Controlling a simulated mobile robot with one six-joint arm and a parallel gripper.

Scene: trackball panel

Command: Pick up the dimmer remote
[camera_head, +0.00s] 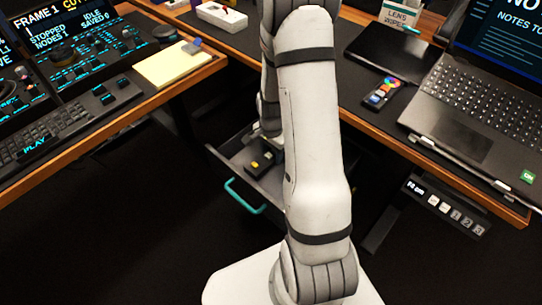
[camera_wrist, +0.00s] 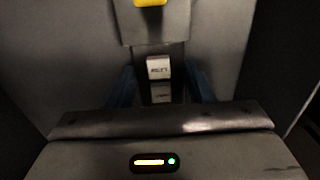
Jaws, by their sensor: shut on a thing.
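The near part of the remote lies in shadow and is partly hidden by the gripper body. In the head view my arm hides the fingers and the remote.
A colour-button remote (camera_head: 382,92) and a laptop (camera_head: 470,105) are on the right desk.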

